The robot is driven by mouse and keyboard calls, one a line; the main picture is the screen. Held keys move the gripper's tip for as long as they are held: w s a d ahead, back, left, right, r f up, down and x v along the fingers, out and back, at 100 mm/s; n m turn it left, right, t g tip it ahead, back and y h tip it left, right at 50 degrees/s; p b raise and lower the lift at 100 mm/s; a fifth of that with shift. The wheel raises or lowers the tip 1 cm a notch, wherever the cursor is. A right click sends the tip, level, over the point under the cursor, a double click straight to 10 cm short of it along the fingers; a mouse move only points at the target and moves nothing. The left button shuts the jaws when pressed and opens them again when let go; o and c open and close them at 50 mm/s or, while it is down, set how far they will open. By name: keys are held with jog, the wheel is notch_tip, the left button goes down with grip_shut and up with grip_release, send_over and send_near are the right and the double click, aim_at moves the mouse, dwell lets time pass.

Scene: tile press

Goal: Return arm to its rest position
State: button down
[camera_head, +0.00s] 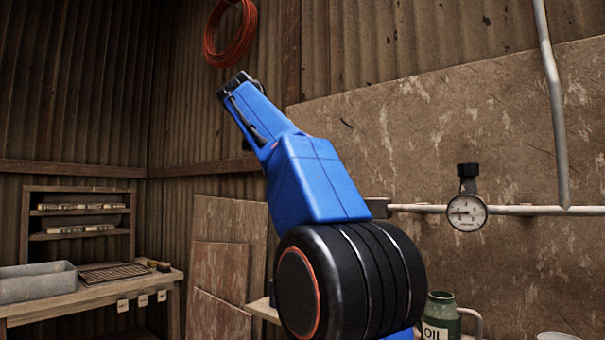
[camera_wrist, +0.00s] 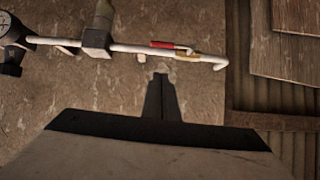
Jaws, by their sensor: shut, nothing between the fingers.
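My blue arm rises through the middle of the head view, with a large black round joint at its lower end and a dark part at its upper end. My gripper (camera_wrist: 163,97) shows in the wrist view as two dark fingers side by side. They are shut with nothing between them, in front of the stained wall panel. I cannot make out the fingers clearly in the head view.
A pressure gauge (camera_head: 467,212) sits on a white pipe (camera_head: 520,211) along the wall. A green oil can (camera_head: 440,318) stands at the lower right. A wooden bench (camera_head: 95,297) with a grey tray (camera_head: 38,284) is at the left. An orange hose coil (camera_head: 248,38) hangs above.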

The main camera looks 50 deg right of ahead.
jog(key=shift+a+r, duration=0.15)
jog(key=shift+a, duration=0.1)
jog(key=s+a+f+n+t+y, duration=0.1)
jog(key=a+f+n+y, duration=0.1)
jog(key=a+f+n, duration=0.5)
jog(key=s+a+f+t+y, duration=0.15)
jog(key=a+f, duration=0.25)
jog(key=f, duration=0.6)
jog(key=s+a+f+n+t+y, duration=0.1)
jog(key=a+f+n+y, duration=0.1)
jog(key=a+f+n, duration=0.5)
jog(key=s+a+f+n+y, duration=0.1)
jog(key=s+a+f, duration=0.4)
jog(key=f, duration=0.6)
jog(key=s+a+f+n+y, duration=0.1)
jog(key=s+a+f, duration=0.4)
jog(key=f, duration=0.7)
jog(key=s+a+f+n+y, duration=0.1)
jog(key=s+a+f+y, duration=0.2)
jog(key=f, duration=0.8)
jog(key=shift+s+a+f+y, duration=0.35)
jog(key=shift+s+a, duration=0.65)
jog(key=shift+s, duration=0.2)
jog(key=shift+d, duration=0.1)
